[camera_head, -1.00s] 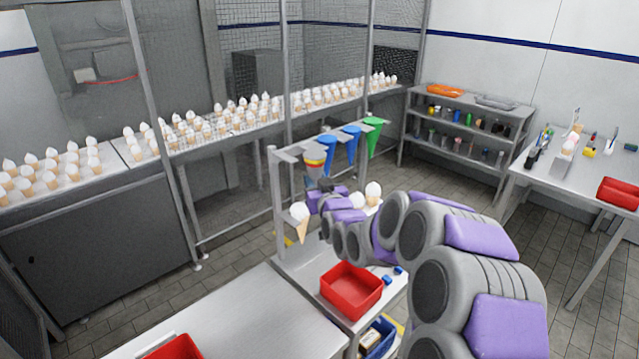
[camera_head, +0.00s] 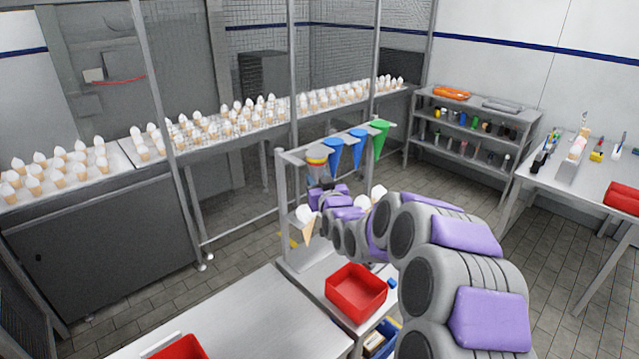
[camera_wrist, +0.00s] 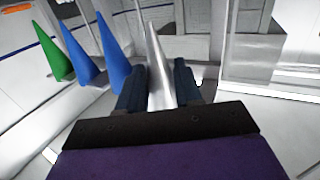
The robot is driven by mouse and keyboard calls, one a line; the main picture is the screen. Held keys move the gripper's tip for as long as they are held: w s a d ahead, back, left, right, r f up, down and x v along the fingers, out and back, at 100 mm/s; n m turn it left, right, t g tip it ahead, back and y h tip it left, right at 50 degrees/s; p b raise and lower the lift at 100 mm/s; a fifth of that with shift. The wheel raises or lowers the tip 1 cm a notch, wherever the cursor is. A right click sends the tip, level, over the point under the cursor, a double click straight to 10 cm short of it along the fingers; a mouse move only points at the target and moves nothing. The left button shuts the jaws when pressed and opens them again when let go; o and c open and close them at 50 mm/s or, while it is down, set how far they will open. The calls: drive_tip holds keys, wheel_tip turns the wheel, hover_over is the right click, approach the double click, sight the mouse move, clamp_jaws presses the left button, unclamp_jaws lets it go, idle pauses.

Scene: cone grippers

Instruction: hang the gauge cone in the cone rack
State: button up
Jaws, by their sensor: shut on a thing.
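The gauge cone (camera_head: 317,158) is grey with a yellow and red band at its wide top. My gripper (camera_head: 320,186) is shut on it. In the wrist view the silver cone (camera_wrist: 157,72) stands between my two dark fingers (camera_wrist: 160,88). The cone rack (camera_head: 282,192) is a grey metal frame with a top rail. Two blue cones (camera_head: 333,153) and a green cone (camera_head: 379,140) hang from it point down. The gauge cone is at rail height, left of the near blue cone. I cannot tell whether it touches the rack.
White-topped wafer cones (camera_head: 306,222) sit low on the rack near my arm. A red bin (camera_head: 355,291) stands on the shelf below. Rows of cones (camera_head: 220,125) line the counter behind.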

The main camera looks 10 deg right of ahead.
drive_tip(key=shift+w+d, duration=0.15)
drive_tip(key=shift+w, duration=0.2)
drive_tip(key=shift+w+a+f, duration=0.1)
drive_tip(key=shift+w+a, duration=0.25)
drive_tip(key=shift+w+a, duration=0.25)
drive_tip(key=shift+w, duration=0.1)
drive_tip(key=shift+w+a+p, duration=0.5)
drive_tip(key=shift+w+a, duration=0.3)
drive_tip(key=shift+w, duration=0.25)
drive_tip(key=shift+d+f, duration=0.1)
drive_tip(key=shift+f, duration=0.45)
idle(1.7)
drive_tip(key=o, duration=1.4)
drive_tip(key=shift+c, duration=0.2)
